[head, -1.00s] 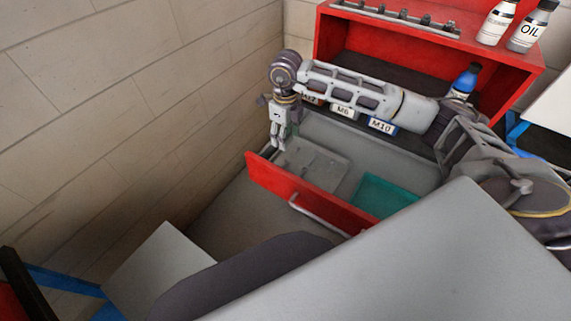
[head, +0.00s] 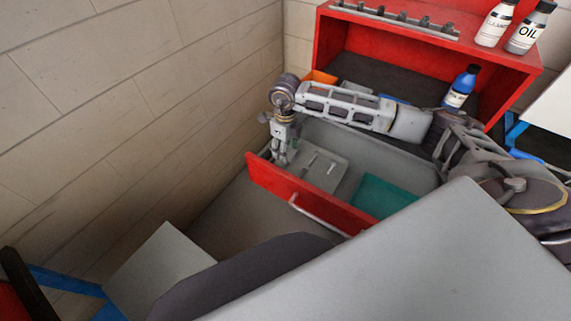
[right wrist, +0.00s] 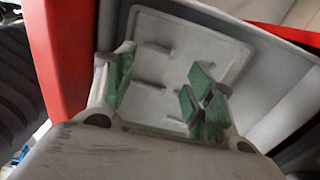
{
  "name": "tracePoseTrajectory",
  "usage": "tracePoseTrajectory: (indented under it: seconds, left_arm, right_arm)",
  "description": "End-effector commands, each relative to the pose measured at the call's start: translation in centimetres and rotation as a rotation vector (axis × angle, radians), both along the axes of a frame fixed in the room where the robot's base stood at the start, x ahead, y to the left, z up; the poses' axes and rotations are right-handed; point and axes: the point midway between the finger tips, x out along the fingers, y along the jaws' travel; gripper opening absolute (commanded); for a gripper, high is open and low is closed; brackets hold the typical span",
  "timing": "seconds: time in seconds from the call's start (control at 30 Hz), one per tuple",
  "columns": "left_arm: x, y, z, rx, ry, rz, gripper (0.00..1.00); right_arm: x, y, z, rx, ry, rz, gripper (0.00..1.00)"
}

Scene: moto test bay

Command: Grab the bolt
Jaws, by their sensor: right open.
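Small grey bolts lie in a light grey tray (head: 338,180) inside the open red drawer (head: 262,174). Two bolts show in the head view, one near the tray's middle (head: 309,160) and one to its right (head: 331,168). In the right wrist view several show, including an upper bolt (right wrist: 157,47) and a middle bolt (right wrist: 150,85). My right gripper (head: 281,160) points down over the tray's left part. Its green-padded fingers are spread in the wrist view (right wrist: 160,92), with the middle bolt seen between them. My left gripper is out of view.
A teal tray (head: 382,196) lies right of the grey tray. The drawer's front and handle (head: 318,215) stand nearest. A wall (head: 130,110) rises left.

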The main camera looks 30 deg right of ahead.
Motion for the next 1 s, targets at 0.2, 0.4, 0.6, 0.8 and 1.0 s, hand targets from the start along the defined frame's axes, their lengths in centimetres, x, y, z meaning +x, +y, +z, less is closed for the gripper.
tracePoseTrajectory:
  seconds: [0.2, 0.4, 0.6, 0.8, 1.0]
  left_arm:
    - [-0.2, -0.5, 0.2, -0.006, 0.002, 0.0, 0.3]
    - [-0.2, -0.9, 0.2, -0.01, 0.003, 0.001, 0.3]
    - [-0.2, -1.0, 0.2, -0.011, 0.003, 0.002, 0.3]
    - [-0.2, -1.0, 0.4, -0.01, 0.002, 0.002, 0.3]
    - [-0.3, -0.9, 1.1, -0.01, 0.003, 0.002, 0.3]
  right_arm:
    - [0.0, 0.1, -2.3, 0.001, 0.001, 0.001, 0.55]
    - [0.0, 0.0, -2.8, 0.001, -0.002, 0.001, 0.55]
    - [0.0, 0.0, -2.7, 0.001, -0.001, 0.001, 0.55]
    - [0.0, 0.1, -3.4, 0.0, 0.001, 0.001, 0.55]
    - [0.2, 0.4, -5.4, 0.001, 0.002, 0.0, 0.55]
